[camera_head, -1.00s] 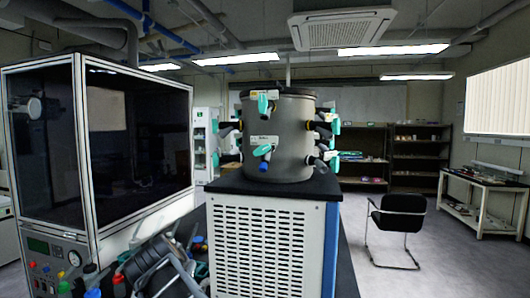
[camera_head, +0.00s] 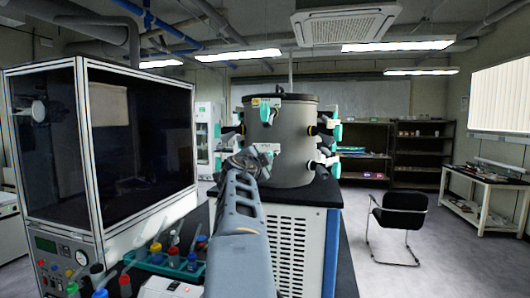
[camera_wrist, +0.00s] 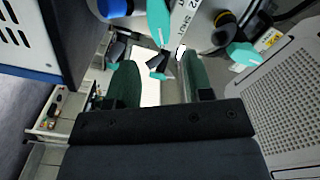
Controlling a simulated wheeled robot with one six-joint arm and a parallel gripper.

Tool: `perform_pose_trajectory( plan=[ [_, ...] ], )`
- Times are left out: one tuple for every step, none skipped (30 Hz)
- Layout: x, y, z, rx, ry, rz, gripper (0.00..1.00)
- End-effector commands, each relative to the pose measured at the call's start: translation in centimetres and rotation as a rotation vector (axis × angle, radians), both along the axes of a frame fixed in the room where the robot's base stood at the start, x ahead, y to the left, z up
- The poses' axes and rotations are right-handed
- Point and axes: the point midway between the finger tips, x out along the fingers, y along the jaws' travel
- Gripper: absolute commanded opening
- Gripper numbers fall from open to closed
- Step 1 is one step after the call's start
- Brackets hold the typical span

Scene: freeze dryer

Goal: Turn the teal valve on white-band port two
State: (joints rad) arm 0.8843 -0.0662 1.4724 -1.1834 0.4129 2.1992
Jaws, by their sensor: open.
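The grey drum (camera_head: 290,155) of the freeze dryer carries several ports with teal valves around its wall. A long teal valve handle (camera_wrist: 158,20) stands just beyond the fingertips, beside a blue knob (camera_wrist: 112,7) and a white label (camera_wrist: 187,14) that seems to read 2. Contact cannot be told.
Another teal valve (camera_head: 266,112) is on the upper front of the drum, and teal handles (camera_head: 334,133) stick out at the right. A glass-fronted cabinet (camera_head: 130,150) stands close on the left. Colored-cap bottles (camera_head: 173,255) are in front. Open floor lies right, around a black chair (camera_head: 402,215).

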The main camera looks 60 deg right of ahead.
Motion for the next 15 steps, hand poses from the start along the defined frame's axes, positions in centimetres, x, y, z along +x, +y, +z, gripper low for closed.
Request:
perform_pose_trajectory(
  plan=[
    [0.3, -1.1, 0.4, 0.002, 0.004, -0.002, 0.47],
    [0.5, -1.6, 0.4, 0.003, 0.003, -0.001, 0.47],
    [0.7, -2.3, 0.4, 0.002, 0.003, -0.001, 0.47],
    [0.9, -2.8, 0.3, 0.002, 0.004, -0.001, 0.47],
    [1.0, -3.2, 0.3, 0.003, 0.002, -0.001, 0.47],
    [1.2, -3.8, 0.3, 0.002, 0.004, -0.001, 0.47],
    [1.3, -4.2, 0.3, 0.002, 0.003, 0.000, 0.47],
    [1.5, -4.6, 0.3, 0.003, 0.002, -0.001, 0.47],
    [1.6, -5.1, 0.2, 0.002, 0.003, 0.001, 0.47],
    [1.7, -5.3, 0.3, 0.001, 0.002, 0.000, 0.47],
    [1.8, -5.6, 0.2, 0.001, 0.001, 0.000, 0.47],
    [1.9, -6.0, 0.2, 0.001, 0.001, 0.000, 0.47],
    [2.0, -6.2, 0.2, 0.001, 0.001, 0.000, 0.47],
    [2.0, -6.4, 0.2, 0.000, 0.002, -0.001, 0.47],
    [2.1, -6.6, 0.1, 0.001, 0.001, -0.001, 0.47]
  ],
)
